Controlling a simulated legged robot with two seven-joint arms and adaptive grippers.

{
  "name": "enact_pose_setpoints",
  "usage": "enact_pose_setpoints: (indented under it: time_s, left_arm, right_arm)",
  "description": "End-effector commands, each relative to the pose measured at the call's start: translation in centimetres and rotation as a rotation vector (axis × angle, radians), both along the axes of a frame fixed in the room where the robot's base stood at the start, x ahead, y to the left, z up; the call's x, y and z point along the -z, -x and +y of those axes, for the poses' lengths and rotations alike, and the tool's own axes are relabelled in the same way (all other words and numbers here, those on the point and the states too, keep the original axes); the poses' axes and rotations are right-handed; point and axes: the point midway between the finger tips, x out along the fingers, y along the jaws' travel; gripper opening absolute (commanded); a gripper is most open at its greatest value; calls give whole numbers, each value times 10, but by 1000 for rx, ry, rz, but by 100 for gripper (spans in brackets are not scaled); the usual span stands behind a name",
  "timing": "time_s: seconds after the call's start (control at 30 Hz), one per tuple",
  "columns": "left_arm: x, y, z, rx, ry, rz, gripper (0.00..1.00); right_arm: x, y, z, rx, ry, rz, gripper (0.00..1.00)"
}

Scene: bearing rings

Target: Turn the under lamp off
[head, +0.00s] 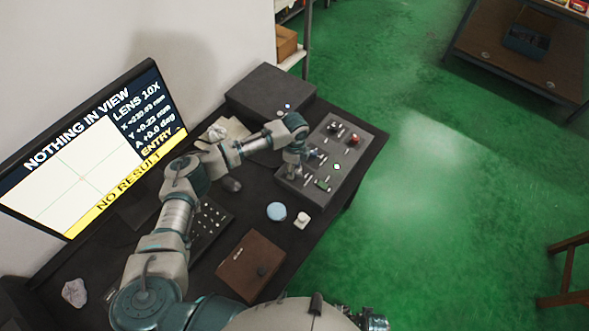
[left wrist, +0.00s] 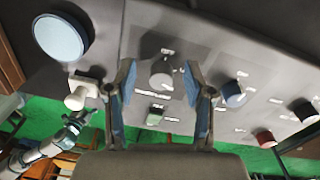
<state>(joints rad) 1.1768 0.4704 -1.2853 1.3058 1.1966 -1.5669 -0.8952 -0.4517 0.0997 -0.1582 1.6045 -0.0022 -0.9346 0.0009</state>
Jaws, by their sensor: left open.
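The labels are too small to read, so I cannot tell which control is the under lamp's. My left gripper (head: 294,169) is over the panel's left part. In the left wrist view its two fingers (left wrist: 159,68) are open and empty, with a round grey knob (left wrist: 162,79) showing between them. A green-topped switch (left wrist: 155,115) shows just below that knob. My right gripper (left wrist: 77,119) shows small in the left wrist view; its jaws are unclear.
The panel also has a blue knob (left wrist: 233,94), a red knob (left wrist: 265,138) and a black knob (left wrist: 305,111). A blue disc (head: 276,211) and a white piece (head: 302,220) lie beside it. A monitor (head: 85,150) reads "NOTHING IN VIEW". A brown box (head: 250,266) sits nearer me.

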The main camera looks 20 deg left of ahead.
Motion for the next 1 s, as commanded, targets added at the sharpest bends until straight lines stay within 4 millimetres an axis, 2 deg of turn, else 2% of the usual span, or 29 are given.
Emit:
enact_pose_setpoints:
  time_s: [0.2, 0.43, 0.6, 0.63, 0.67, 1.0]
  left_arm:
    - [12, 0, -8, 3, -6, -1, 53]
    - [13, 0, -1, 1, 1, -1, 53]
    - [14, 0, 4, 0, 6, 0, 11]
    - [14, 0, 4, 0, 6, 0, 3]
    - [14, 0, 4, 0, 5, -1, 0]
    - [14, 0, 3, -4, -7, 1, 0]
  right_arm:
    - [-3, -2, -4, 0, -6, -1, 76]
    - [-4, -3, -1, 0, 2, 1, 76]
    - [-4, -3, -2, 1, 3, 0, 76]
    - [-4, -3, -2, 1, 3, 0, 76]
    - [-4, -3, -2, 1, 3, 0, 76]
    - [-4, -3, 1, 1, -2, 0, 76]
